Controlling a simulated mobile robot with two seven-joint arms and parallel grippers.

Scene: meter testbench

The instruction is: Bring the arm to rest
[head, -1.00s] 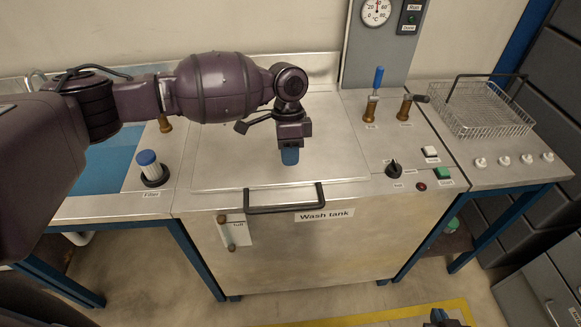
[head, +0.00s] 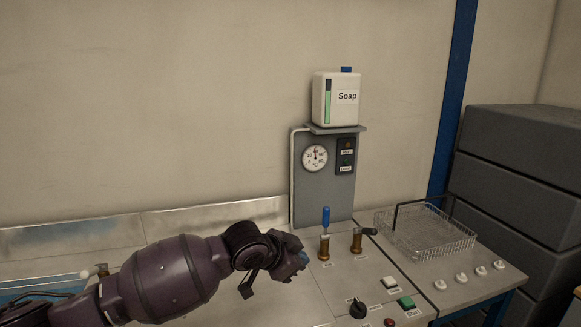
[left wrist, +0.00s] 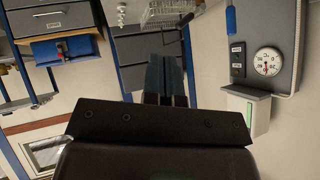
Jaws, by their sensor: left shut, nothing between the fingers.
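My left arm comes in from the lower left in the head view. My left gripper (head: 300,260) is at its right end, over the wash bench, left of the blue-handled valve. My right gripper is not in view.
Close by are a blue-handled valve (head: 325,225), a second brass valve (head: 357,240), a black knob (head: 358,308) and a green button (head: 406,302). A wire basket (head: 425,235) stands right. A soap container (head: 336,100) sits above the gauge panel (head: 310,190).

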